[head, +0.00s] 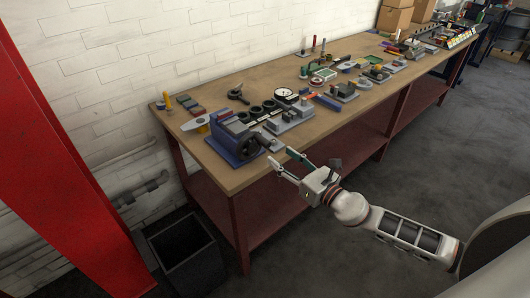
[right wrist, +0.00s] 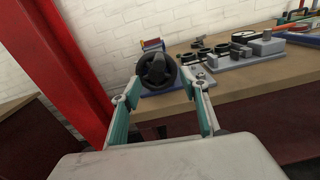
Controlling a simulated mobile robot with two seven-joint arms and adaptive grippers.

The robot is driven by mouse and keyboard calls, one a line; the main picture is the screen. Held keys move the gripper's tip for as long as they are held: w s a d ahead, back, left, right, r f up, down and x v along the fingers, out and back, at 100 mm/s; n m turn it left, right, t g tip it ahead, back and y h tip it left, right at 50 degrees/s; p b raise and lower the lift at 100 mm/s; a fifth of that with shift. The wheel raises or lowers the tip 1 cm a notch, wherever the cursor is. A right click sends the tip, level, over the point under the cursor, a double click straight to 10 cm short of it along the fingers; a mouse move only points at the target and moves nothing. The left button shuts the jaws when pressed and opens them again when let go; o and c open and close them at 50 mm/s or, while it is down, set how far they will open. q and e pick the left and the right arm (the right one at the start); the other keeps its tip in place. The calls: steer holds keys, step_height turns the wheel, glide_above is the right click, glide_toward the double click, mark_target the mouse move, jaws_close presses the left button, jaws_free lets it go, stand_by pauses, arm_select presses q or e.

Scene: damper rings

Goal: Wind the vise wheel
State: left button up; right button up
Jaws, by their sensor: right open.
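The blue vise (head: 228,140) stands at the near left end of the workbench. Its dark round wheel (right wrist: 157,71) faces my right wrist camera, with a hub in the middle. My right gripper (head: 281,158) is open and empty, just off the bench's front edge, with its fingers pointing toward the vise. In the right wrist view, the wheel shows between and beyond the two teal-padded fingers of the right gripper (right wrist: 160,88). The fingers look apart from the wheel, though the exact gap is hard to judge. My left gripper is not in view.
The wooden workbench (head: 225,180) runs along the white brick wall. A grey fixture block (head: 290,120), black rings (head: 256,111) and a dial gauge (head: 284,93) sit right of the vise. A red post (head: 60,170) stands left, and a black bin (head: 185,255) is on the floor.

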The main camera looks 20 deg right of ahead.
mark_target(269, 145)
steer(key=shift+n, duration=0.4)
steer(key=x, duration=0.9)
steer(key=shift+w+a+r, duration=0.1)
steer(key=shift+w+r, duration=0.1)
steer(key=shift+r, duration=0.2)
steer(key=shift+w, duration=0.2)
jaws_close()
